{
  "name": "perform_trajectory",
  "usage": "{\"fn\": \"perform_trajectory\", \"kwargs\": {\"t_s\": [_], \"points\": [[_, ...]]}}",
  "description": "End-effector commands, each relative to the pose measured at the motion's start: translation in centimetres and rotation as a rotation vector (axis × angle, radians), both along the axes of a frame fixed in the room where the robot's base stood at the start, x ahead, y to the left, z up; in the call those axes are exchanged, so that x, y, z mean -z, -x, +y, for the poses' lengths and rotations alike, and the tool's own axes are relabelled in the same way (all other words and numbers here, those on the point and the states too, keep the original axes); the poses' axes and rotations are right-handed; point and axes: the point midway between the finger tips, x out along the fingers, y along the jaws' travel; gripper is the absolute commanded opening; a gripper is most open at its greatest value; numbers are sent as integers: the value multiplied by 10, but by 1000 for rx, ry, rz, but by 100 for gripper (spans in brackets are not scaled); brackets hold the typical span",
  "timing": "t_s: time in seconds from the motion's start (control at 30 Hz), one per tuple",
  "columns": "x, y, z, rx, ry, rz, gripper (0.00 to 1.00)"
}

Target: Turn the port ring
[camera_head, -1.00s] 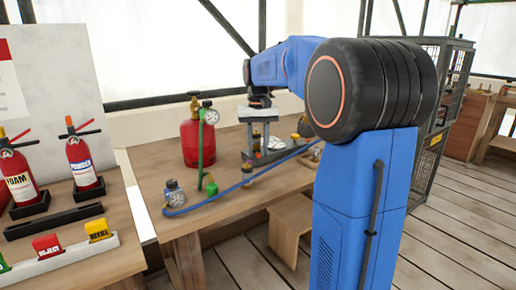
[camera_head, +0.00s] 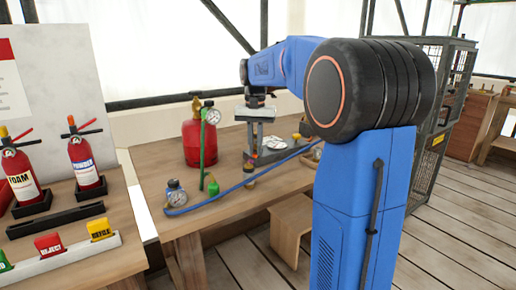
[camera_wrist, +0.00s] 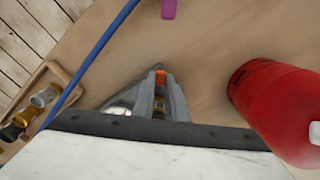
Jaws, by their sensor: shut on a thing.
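My gripper (camera_wrist: 158,82) points down over the wooden bench in the wrist view. Its grey fingers are close together around a small orange piece (camera_wrist: 160,77). I cannot tell whether this piece is the port ring; the fingers hide most of it. In the head view my gripper (camera_head: 250,158) is low over the bench, to the right of the red cylinder (camera_head: 199,140), which also shows at the right of the wrist view (camera_wrist: 275,105). A white-faced gauge (camera_wrist: 119,111) shows beside the fingers in the wrist view.
A blue hose (camera_head: 225,192) crosses the bench from a gauge (camera_head: 176,192) near the front. A green fitting (camera_head: 213,187) stands beside it. A wooden tray (camera_wrist: 42,98) holds several metal fittings. Fire extinguishers (camera_head: 85,160) stand on the left table.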

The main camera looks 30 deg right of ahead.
Motion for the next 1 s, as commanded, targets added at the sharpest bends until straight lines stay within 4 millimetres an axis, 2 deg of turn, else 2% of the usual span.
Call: {"fn": "perform_trajectory", "kwargs": {"t_s": [0.6, 1.0], "points": [[-1, -22, 13, 578, 0, -3, 0], [-1, -33, 14, 851, 0, -3, 0]]}}
